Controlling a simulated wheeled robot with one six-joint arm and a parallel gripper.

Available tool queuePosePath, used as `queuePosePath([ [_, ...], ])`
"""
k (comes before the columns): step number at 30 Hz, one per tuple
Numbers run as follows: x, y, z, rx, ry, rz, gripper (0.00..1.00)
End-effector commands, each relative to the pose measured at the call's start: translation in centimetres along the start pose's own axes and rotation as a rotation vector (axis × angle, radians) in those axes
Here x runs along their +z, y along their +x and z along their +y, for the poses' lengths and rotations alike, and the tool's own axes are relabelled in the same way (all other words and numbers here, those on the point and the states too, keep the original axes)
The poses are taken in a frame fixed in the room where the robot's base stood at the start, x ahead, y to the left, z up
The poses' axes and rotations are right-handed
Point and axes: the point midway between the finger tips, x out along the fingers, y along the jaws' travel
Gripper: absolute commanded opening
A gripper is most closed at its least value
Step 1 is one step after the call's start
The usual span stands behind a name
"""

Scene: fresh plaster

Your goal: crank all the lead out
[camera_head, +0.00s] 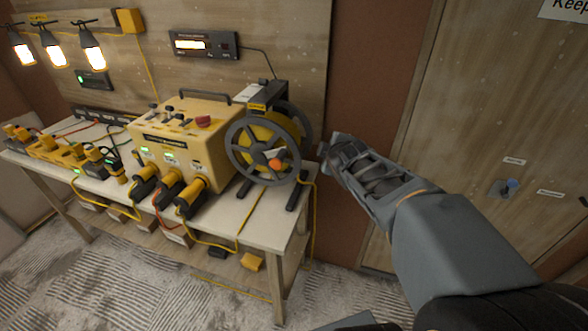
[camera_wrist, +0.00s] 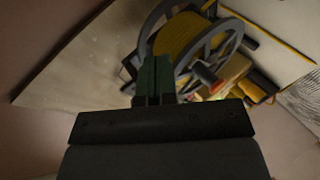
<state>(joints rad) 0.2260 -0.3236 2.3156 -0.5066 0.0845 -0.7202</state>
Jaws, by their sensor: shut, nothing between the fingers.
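The reel (camera_head: 257,133) stands at the right end of the bench, with yellow lead wound on its drum between grey spoked wheels. Its crank knob (camera_head: 275,163) is orange and sits on the near wheel, low and right of the hub. In the wrist view the reel (camera_wrist: 188,42) is beyond my fingers and the knob (camera_wrist: 207,72) is to their right. My gripper (camera_head: 328,150) is just right of the reel, apart from the knob. Its fingers (camera_wrist: 154,78) are shut with nothing between them. The far side of the reel is hidden.
A yellow power box (camera_head: 178,140) with a red button and plugged-in yellow connectors stands left of the reel. Yellow cable (camera_head: 315,215) hangs at the bench's right end. A wooden door (camera_head: 490,130) is to the right. Lit lamps (camera_head: 93,58) hang at upper left.

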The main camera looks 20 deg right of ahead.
Motion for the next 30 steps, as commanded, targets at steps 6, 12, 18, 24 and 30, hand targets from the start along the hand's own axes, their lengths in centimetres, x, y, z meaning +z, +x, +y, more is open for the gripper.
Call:
queuePosePath([
  [6,-0.2,8.5,1.3,0.363,-0.883,0.270,0.00],
  [12,0.7,11.3,-2.4,0.723,-1.468,0.527,0.00],
  [18,3.1,11.0,-6.6,1.067,-1.727,0.709,0.00],
  [24,4.9,10.1,-8.8,1.284,-1.794,0.788,0.00],
  [30,3.9,9.9,-9.2,1.348,-1.801,0.808,0.00],
])
